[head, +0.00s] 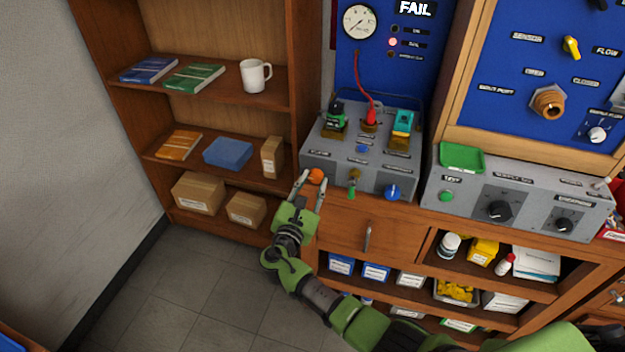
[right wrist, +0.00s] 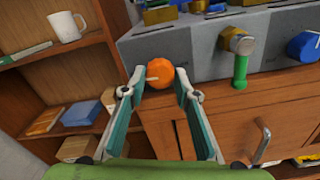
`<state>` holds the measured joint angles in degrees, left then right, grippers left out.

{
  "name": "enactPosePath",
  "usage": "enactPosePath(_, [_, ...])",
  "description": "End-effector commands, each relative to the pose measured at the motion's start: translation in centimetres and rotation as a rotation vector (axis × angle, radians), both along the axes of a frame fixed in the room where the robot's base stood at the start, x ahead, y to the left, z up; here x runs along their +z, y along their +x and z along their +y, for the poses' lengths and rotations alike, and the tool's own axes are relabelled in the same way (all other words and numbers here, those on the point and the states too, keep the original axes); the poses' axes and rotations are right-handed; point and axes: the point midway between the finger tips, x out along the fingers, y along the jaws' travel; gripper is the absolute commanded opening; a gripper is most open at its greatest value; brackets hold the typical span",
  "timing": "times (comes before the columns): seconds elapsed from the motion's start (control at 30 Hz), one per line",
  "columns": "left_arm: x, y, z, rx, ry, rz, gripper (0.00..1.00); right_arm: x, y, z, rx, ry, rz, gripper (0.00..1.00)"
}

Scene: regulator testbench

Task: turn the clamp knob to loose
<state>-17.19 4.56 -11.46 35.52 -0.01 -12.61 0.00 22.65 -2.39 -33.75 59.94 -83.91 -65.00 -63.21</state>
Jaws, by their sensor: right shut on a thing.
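An orange faceted knob (head: 316,176) sits at the lower left front of the grey test box (head: 345,165). It also shows in the right wrist view (right wrist: 159,73), with a small pale pointer mark on its face. My right gripper (head: 311,184) reaches up from below, with one finger on each side of the knob. It is shut on the knob; in the right wrist view, the gripper (right wrist: 158,90) has its fingertips at the knob's left and right sides. The label by the knob is not readable. My left gripper is not in view.
To the knob's right are a brass fitting with a green handle (head: 352,188) and a blue knob (head: 393,192). A wooden shelf (head: 200,92) with a white mug (head: 255,75) stands at the left. A drawer handle (head: 367,238) is below. A display above reads FAIL.

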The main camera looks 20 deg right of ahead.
Motion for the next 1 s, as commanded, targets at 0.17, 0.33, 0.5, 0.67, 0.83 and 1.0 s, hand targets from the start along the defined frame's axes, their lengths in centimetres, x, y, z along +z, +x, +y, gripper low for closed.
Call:
enactPosePath(0.17, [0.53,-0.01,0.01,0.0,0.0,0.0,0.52,-0.15,-0.08,0.01,0.0,-0.054,0.041,0.07])
enactPosePath(0.33, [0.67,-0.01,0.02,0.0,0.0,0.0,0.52,-0.22,-0.09,0.0,0.0,-0.079,0.058,0.07])
enactPosePath(0.5, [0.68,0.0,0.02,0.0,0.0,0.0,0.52,-0.28,-0.1,0.0,0.0,-0.086,0.063,0.07])
enactPosePath(0.67, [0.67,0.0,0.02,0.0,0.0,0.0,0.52,-0.3,-0.09,0.0,0.0,-0.086,0.063,0.07])
enactPosePath(0.83, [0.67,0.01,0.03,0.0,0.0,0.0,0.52,-0.3,-0.1,0.01,0.0,-0.085,0.062,0.44])
enactPosePath(1.0, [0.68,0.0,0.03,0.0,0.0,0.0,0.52,-0.19,-0.06,0.0,0.001,-0.084,0.06,0.45])
